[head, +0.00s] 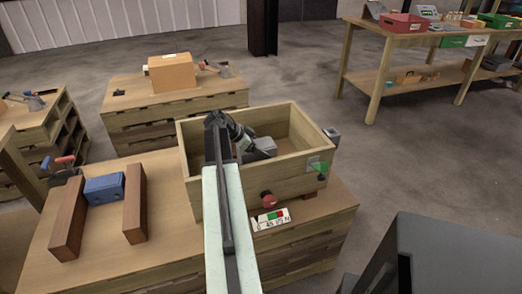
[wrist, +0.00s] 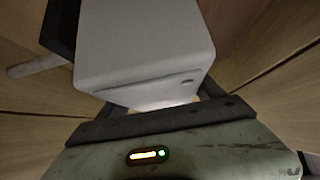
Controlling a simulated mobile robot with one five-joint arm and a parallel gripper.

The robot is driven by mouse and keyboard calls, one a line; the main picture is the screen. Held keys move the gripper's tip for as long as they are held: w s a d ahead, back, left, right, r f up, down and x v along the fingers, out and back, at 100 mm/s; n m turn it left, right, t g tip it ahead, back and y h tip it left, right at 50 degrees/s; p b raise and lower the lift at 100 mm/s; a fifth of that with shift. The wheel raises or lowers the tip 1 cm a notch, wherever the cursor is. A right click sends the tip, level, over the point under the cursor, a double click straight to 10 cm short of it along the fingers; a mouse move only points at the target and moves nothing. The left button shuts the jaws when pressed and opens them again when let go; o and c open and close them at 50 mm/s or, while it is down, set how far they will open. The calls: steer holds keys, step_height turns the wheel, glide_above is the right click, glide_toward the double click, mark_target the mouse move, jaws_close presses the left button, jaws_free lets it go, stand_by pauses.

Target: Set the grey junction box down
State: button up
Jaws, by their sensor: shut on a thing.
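The grey junction box (head: 263,147) is inside the open wooden crate (head: 192,196), near its middle. My gripper (head: 244,143) reaches down into the crate and is shut on the box. In the wrist view the box (wrist: 145,45) fills the upper middle, with a pale face and a small slot near its lower right edge. A dark finger shows at its left. Wooden walls surround it. I cannot tell whether the underside of the box touches the crate floor.
To the left, a blue block (head: 104,188) lies between two brown wooden bars (head: 69,218). A dark machine (head: 440,255) stands at the lower right.

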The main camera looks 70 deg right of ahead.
steer(key=shift+a+f, duration=0.15)
steer(key=shift+f, duration=0.05)
steer(key=o, duration=2.1)
steer(key=shift+r, duration=0.1)
steer(key=p+v, duration=0.3)
steer(key=v, duration=0.1)
steer(key=p+v, duration=0.3)
steer(key=v, duration=0.1)
steer(key=r+p+v, duration=0.1)
steer(key=p+v, duration=0.2)
steer(key=v, duration=0.1)
steer(key=shift+s+d+p, duration=0.3)
steer(key=shift+s+d, duration=0.05)
steer(key=shift+w+a+r, duration=0.1)
steer(key=shift+w+a, duration=0.15)
steer(key=shift+w, duration=0.1)
